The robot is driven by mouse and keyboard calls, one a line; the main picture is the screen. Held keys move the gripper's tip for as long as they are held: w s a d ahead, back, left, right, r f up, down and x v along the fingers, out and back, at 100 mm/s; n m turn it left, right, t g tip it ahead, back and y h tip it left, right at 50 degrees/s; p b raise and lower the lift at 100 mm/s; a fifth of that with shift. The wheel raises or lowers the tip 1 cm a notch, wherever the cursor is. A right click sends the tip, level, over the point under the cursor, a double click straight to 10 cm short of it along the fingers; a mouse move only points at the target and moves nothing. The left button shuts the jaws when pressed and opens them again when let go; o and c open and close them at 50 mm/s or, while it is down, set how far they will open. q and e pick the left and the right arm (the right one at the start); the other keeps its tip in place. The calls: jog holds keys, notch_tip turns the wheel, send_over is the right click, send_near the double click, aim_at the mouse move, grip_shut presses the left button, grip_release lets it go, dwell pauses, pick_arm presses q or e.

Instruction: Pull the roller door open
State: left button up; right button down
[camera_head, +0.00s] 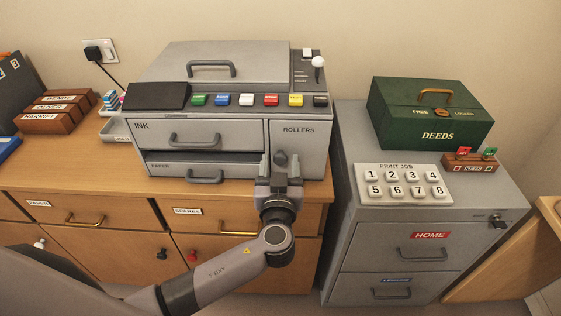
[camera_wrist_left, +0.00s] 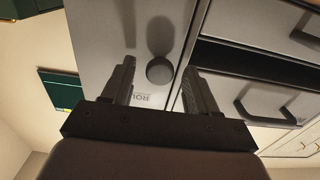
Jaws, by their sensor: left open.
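The roller door (camera_head: 308,150) is the grey panel marked ROLLERS at the right front of the grey printer (camera_head: 222,77). It looks shut, flush with the printer's front. Its round dark knob (camera_head: 280,158) also shows in the left wrist view (camera_wrist_left: 159,71). My left gripper (camera_head: 280,168) is in front of the door, open, with one finger on each side of the knob. In the wrist view a gap shows between the knob and each finger. Part of the door's lower area is hidden behind the gripper. My right gripper is not in view.
The ink drawer (camera_head: 196,135) and the paper drawer (camera_head: 213,168) are left of the door. A grey filing cabinet (camera_head: 345,150) stands to the right, bearing a keypad (camera_head: 403,184) and a green deeds box (camera_head: 431,112). The wooden bureau (camera_head: 100,180) is under the printer.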

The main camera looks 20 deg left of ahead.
pick_arm(q)
jog(key=shift+w+a, duration=0.1)
jog(key=shift+w, duration=0.1)
grip_shut()
jog(key=shift+f, duration=0.1)
